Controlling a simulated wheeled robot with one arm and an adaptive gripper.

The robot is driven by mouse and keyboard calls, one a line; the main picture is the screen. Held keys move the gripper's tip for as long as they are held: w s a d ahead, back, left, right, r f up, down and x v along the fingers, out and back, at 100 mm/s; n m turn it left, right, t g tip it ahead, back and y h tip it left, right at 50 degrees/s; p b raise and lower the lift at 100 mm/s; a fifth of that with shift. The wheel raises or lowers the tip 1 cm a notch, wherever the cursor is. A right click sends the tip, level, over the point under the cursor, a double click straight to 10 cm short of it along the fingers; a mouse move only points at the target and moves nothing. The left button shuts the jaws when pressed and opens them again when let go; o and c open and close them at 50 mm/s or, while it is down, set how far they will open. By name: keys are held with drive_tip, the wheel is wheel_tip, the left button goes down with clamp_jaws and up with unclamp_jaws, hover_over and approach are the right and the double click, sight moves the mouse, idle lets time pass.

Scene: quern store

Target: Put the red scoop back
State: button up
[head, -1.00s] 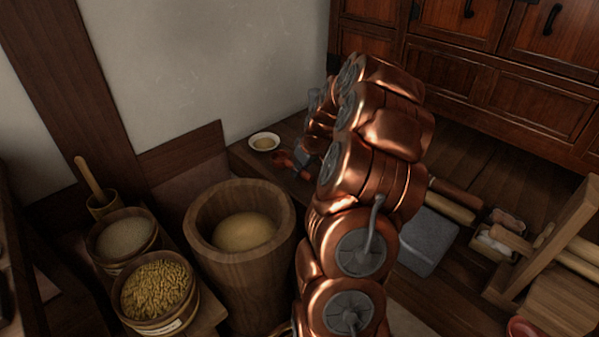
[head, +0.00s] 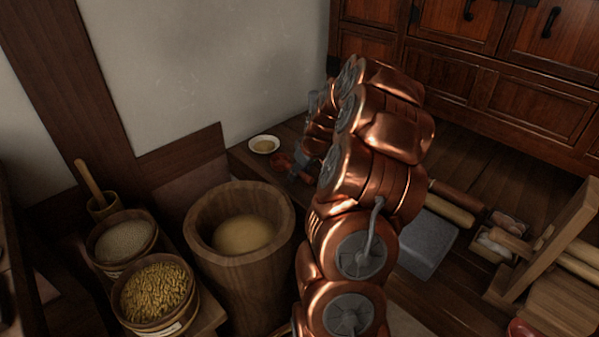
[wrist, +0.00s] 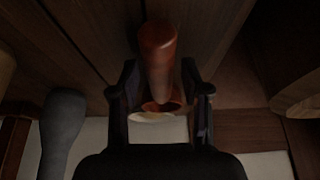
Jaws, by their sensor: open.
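The red scoop (head: 281,160) lies on the dark wooden surface near the wall, just in front of the small white dish, in the head view. In the wrist view the scoop's red handle (wrist: 158,48) runs between my fingers, with its bowl below it. My gripper (wrist: 159,75) is open, with one finger on each side of the scoop and visible gaps. In the head view my gripper (head: 303,165) is small, right beside the scoop, and partly hidden by my copper arm.
The white dish (head: 264,144) stands close behind the scoop. A wooden mortar (head: 200,230) and tubs of grain (head: 119,266) stand to the left. A grey stone block (head: 428,243) lies right of my arm. A rounded grey object (wrist: 62,130) is at left in the wrist view.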

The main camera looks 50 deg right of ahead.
drive_tip(key=p+v, duration=0.4)
drive_tip(key=v, duration=0.8)
drive_tip(key=s+a+r+n+g+y, duration=0.1)
drive_tip(key=s+a+g, duration=0.1)
drive_tip(key=a, duration=1)
drive_tip(key=s+a+r+g+y, duration=0.1)
drive_tip(key=a, duration=1.1)
drive_tip(key=s+a+g, duration=0.1)
drive_tip(key=s+a, duration=0.3)
drive_tip(key=s, duration=0.3)
drive_tip(key=s+a+g+h, duration=0.1)
drive_tip(key=s+a+g, duration=0.1)
drive_tip(key=s+a, duration=0.3)
drive_tip(key=s+a+g+h, duration=0.1)
drive_tip(key=s+a, duration=0.3)
drive_tip(key=s, duration=0.6)
drive_tip(key=shift+s+a+f+m+g, duration=0.25)
drive_tip(key=shift+a+f+m+g, duration=0.05)
drive_tip(key=shift+g, duration=0.3)
